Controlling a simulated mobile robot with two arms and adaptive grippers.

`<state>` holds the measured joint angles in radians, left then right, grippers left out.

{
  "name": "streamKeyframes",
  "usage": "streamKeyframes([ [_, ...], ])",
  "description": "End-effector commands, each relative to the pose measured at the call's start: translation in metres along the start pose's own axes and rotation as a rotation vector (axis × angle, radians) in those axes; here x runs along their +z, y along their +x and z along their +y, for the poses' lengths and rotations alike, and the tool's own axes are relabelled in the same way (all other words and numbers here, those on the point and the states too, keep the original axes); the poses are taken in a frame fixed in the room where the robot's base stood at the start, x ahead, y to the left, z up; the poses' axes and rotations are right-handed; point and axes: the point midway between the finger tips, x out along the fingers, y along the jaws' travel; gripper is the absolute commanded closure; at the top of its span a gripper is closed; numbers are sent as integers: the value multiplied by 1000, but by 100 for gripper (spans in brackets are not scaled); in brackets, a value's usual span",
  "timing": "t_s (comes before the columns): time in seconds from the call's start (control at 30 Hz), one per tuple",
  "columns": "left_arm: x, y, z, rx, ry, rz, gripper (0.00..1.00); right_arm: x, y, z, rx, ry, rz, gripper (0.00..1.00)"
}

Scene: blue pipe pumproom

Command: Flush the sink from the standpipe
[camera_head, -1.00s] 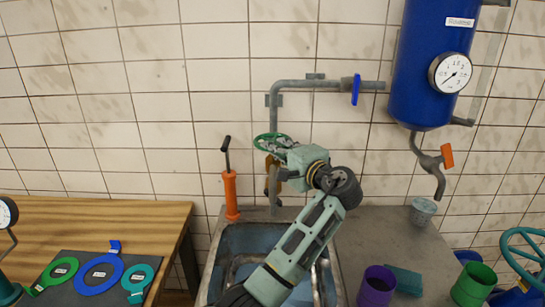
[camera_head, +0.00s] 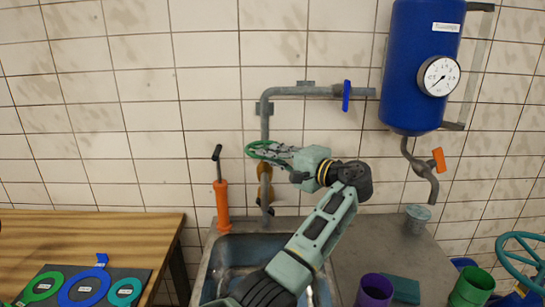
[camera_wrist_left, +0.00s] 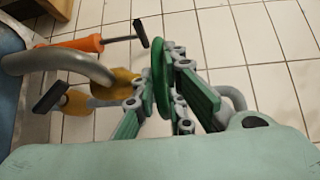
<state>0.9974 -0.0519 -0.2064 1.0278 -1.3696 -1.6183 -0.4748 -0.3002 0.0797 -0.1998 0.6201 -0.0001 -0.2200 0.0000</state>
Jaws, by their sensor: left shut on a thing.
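The grey standpipe (camera_head: 265,128) rises on the wall behind the sink (camera_head: 226,262). A green handwheel (camera_head: 256,146) sits on it above a brass-coloured valve body (camera_head: 266,171). My left gripper (camera_head: 268,152) is shut on the handwheel's rim. In the left wrist view the green wheel (camera_wrist_left: 159,70) stands between the two fingers (camera_wrist_left: 160,98), with the brass body (camera_wrist_left: 122,84) and a curved grey spout (camera_wrist_left: 60,62) at left. The gripper hides part of the wheel in the head view. No water shows at the spout. My right gripper is not in view.
An orange hand pump (camera_head: 222,205) stands left of the standpipe. A blue lever (camera_head: 347,95) is on the upper pipe. A blue tank (camera_head: 420,70) with a gauge hangs at right. Purple (camera_head: 375,290) and green (camera_head: 472,287) cups stand on the counter.

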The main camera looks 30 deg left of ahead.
Motion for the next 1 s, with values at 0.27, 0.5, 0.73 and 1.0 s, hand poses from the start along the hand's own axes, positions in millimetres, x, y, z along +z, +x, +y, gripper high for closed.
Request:
streamKeyframes([
  [0.27, 0, 0, 0, 0, 2, 1, 72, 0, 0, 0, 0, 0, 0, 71],
  [0.5, 0, 0, 0, 0, 0, 1, 71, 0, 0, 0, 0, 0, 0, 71],
  [0.73, 0, -13, 0, 0, 0, 2, 71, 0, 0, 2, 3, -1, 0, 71],
  [1.0, -1, -70, 0, 1, 1, 5, 71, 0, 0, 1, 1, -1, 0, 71],
])
